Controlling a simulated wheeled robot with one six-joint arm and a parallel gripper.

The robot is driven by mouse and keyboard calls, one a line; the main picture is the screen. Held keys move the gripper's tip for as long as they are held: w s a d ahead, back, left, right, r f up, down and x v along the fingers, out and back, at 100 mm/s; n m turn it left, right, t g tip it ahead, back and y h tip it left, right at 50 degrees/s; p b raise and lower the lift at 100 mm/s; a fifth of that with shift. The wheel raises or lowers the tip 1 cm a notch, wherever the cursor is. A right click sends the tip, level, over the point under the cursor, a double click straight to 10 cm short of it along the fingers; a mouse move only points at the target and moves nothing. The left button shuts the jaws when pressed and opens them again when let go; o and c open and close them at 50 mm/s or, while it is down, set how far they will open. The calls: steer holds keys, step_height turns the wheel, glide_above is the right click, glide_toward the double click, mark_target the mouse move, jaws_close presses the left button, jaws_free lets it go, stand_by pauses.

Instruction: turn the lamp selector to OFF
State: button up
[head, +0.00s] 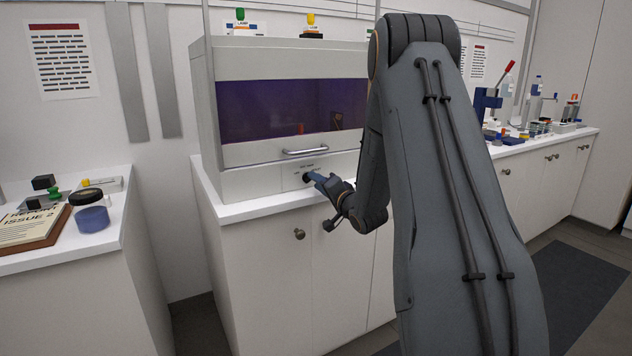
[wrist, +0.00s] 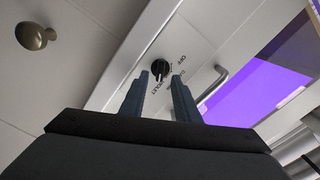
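The lamp selector is a small black knob (wrist: 159,67) on the pale front panel (wrist: 135,48) of the cabinet. Around it are printed labels: OFF reads clearly, another seems to read VIOLET, and a third is partly hidden by a finger. A light mark shows on the knob, but its exact pointing is too small to tell. My gripper (wrist: 160,76) is open, with its two blue-grey fingertips on either side of the knob and visible gaps. In the head view my gripper (head: 310,177) reaches the panel and mostly hides the knob.
The viewing cabinet (head: 260,60) has a violet-lit window (head: 260,110) and a metal bar handle (head: 305,151) just above the panel. A round door knob (head: 299,234) sits below the counter edge.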

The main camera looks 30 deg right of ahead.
steer(key=shift+w, duration=0.9)
steer(key=shift+c, duration=0.4)
jaws_close()
